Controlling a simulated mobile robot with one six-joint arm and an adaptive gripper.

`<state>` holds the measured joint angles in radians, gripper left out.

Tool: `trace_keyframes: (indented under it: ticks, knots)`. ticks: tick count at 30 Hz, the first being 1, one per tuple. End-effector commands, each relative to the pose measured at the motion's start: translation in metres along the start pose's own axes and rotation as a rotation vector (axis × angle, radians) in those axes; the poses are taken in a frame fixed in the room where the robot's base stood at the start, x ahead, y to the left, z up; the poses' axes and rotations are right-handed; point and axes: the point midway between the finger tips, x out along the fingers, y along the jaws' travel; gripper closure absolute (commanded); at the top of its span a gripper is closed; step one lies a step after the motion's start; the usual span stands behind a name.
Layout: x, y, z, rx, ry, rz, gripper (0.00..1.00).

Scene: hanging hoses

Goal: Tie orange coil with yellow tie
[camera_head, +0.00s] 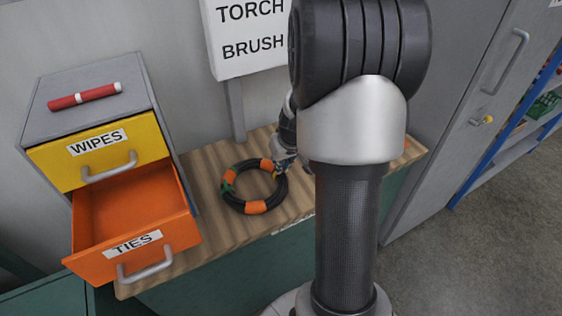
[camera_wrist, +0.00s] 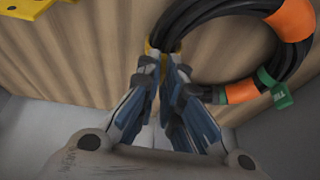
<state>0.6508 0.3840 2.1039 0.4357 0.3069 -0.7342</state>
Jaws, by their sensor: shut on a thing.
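The orange coil (camera_head: 257,207), a black hose ring with orange bands, lies flat on the wooden bench top. It also shows at the upper right of the wrist view (camera_wrist: 292,58). A green tag (camera_wrist: 274,90) is on its ring. The yellow tie (camera_wrist: 151,48) shows as a small yellow patch at my fingertips, against the coil's black hose; whether it goes all the way around is hidden. My gripper (camera_head: 284,163) is at the coil's upper right side, its fingers (camera_wrist: 163,65) shut on the yellow tie.
The orange TIES drawer (camera_head: 130,220) stands open and looks empty, below the shut yellow WIPES drawer (camera_head: 100,152). A red marker (camera_head: 84,96) lies on the cabinet. A TORCH BRUSH sign (camera_head: 250,35) stands behind the bench (camera_head: 195,222). A yellow piece (camera_wrist: 25,8) shows in the wrist view's corner.

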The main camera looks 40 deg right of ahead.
Motion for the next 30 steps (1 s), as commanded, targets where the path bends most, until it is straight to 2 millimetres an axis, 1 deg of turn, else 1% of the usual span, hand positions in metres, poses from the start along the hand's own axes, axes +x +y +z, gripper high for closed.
trace_keyframes:
  ticks: [6,7,17,26,29,30]
  knots:
    - [0.0,0.0,0.0,0.0,-0.001,0.0,1.0]
    - [0.0,0.0,0.0,0.0,-0.001,0.0,0.93]
    - [0.0,0.0,0.0,0.001,-0.001,0.0,0.71]
    - [0.0,0.0,0.0,0.001,0.0,0.0,0.7]
    - [-0.005,0.0,0.0,0.001,0.001,0.0,0.7]
    - [-0.009,0.0,-0.001,0.002,0.003,-0.001,0.7]
